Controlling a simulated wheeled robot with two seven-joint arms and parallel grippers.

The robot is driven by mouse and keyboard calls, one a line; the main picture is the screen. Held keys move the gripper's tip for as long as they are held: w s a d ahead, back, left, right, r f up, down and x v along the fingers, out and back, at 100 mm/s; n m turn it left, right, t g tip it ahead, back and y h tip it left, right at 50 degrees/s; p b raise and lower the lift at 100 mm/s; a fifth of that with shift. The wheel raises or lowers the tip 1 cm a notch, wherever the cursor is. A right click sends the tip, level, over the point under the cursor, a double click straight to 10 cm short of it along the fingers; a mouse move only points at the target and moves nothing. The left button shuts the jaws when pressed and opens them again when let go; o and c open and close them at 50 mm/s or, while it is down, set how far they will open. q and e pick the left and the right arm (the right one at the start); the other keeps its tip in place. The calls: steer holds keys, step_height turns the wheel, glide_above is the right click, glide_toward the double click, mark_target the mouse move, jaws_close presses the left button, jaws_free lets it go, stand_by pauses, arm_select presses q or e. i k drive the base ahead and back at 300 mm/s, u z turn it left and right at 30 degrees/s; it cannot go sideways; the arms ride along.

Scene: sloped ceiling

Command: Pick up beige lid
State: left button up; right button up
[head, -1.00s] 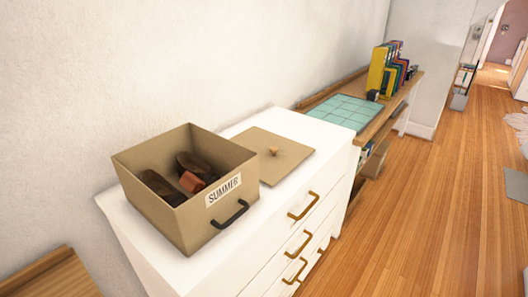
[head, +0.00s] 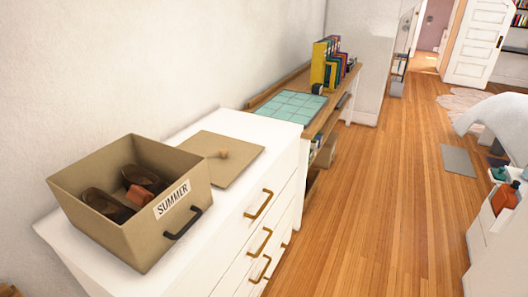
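The box is open, has a "SUMMER" label and a black handle, and holds dark brown shoes and an orange-red item. Neither of my grippers shows in the head view.
A wooden shelf desk (head: 318,122) beyond the dresser carries a teal grid mat (head: 288,107) and several upright binders (head: 325,62). Wooden floor (head: 375,200) is open right of the dresser. White furniture (head: 497,235) stands at the right edge.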

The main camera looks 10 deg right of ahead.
mark_target(227, 157)
steer(key=z, duration=1.55)
steer(key=i, duration=2.45)
steer(key=u, duration=3.3)
steer(key=i, duration=0.5)
steer(key=z, duration=0.9)
steer(key=k, duration=0.4)
steer(key=u, duration=1.4)
